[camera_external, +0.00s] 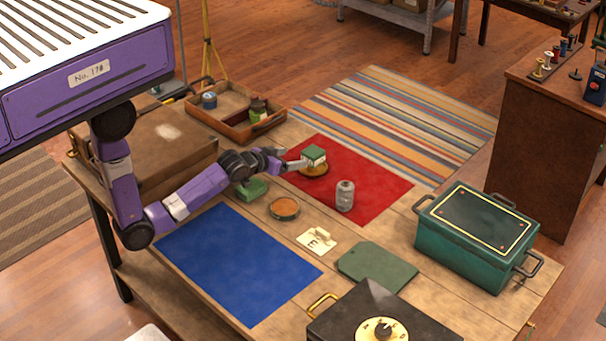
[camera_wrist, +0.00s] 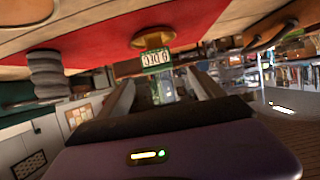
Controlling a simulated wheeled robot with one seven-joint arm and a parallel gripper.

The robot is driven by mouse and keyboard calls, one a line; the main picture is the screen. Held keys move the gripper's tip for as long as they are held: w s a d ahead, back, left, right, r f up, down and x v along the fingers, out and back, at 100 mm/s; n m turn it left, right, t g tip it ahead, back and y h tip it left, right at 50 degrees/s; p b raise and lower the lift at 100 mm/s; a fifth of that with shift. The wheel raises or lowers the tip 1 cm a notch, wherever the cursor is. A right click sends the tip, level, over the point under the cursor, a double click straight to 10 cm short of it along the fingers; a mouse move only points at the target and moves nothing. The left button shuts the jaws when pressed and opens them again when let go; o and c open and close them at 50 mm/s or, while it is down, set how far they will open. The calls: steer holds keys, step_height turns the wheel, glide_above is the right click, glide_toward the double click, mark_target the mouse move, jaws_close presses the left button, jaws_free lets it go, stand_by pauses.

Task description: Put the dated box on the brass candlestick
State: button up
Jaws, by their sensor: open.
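The dated box (camera_external: 314,154), small with a green top and pale sides, sits upright on the brass candlestick (camera_external: 314,171), whose round brass base stands on the red mat. In the wrist view, which is upside down, the box (camera_wrist: 157,59) shows its printed label and the candlestick (camera_wrist: 153,39) shows above it in the picture. My gripper (camera_external: 294,159) is open at the left side of the box. In the wrist view its two fingers (camera_wrist: 163,88) are spread and empty, with the box just beyond their tips; I cannot tell whether they touch it.
A grey ribbed canister (camera_external: 345,197) stands on the red mat (camera_external: 377,188). A green block (camera_external: 252,189) lies below my arm. The blue mat (camera_external: 238,262) is clear.

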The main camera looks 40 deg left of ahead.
mark_target(259, 188)
steer(key=s+a+f, duration=0.1)
steer(key=s, duration=0.2)
steer(key=s+f, duration=0.1)
steer(key=s, duration=0.3)
steer(key=s+a+f, duration=0.1)
steer(key=s+f, duration=0.1)
steer(key=s, duration=0.2)
steer(key=shift+a, duration=0.3)
steer(key=shift+m+h, duration=0.3)
steer(key=s, duration=0.3)
steer(key=s+a, duration=0.1)
steer(key=s, duration=0.5)
steer(key=shift+s+a, duration=0.2)
steer(key=shift+a, duration=0.05)
steer(key=shift+t, duration=0.4)
steer(key=v, duration=1)
steer(key=shift+s+a+r, duration=0.1)
steer(key=shift+s+a, duration=0.05)
steer(key=shift+a, duration=0.25)
steer(key=s+a+r, duration=0.1)
steer(key=s+r, duration=0.6)
steer(key=s, duration=0.1)
steer(key=shift+s+n+y, duration=0.3)
steer(key=shift+n+y, duration=0.1)
